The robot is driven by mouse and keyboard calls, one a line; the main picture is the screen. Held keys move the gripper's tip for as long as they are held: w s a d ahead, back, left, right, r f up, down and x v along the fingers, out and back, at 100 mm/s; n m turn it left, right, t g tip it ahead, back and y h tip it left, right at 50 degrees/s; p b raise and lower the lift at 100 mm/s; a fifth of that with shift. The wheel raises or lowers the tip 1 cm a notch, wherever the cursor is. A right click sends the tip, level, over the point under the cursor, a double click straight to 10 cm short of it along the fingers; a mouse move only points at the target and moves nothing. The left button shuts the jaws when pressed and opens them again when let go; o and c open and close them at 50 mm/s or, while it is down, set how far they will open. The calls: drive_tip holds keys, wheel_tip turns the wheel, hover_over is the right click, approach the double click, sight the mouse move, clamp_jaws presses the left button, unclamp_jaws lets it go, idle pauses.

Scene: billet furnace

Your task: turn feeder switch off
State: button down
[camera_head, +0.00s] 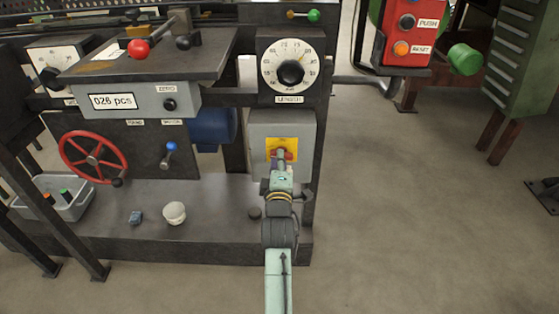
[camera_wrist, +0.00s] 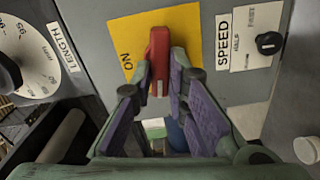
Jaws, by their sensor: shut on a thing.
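The feeder switch is a red handle on a yellow plate (camera_head: 291,143) on the front of a grey box (camera_head: 261,130). In the wrist view the red handle (camera_wrist: 160,50) sits on the yellow plate (camera_wrist: 124,32), which reads "ON" at its left. My gripper (camera_wrist: 161,85) is shut on the red handle, with a finger on each side of its near end. In the head view my gripper (camera_head: 282,155) covers most of the handle. The rest of the plate's lettering is hidden.
A round length dial (camera_head: 291,66) is above the switch box. A speed knob (camera_wrist: 269,43) is to the right of the switch in the wrist view. A red push/reset box (camera_head: 405,35) hangs at upper right.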

drive_tip(key=shift+n, duration=1.1)
drive_tip(key=c, duration=1.6)
unclamp_jaws()
drive_tip(key=shift+s+f, duration=0.1)
drive_tip(key=s, duration=0.7)
drive_tip(key=shift+s, duration=0.2)
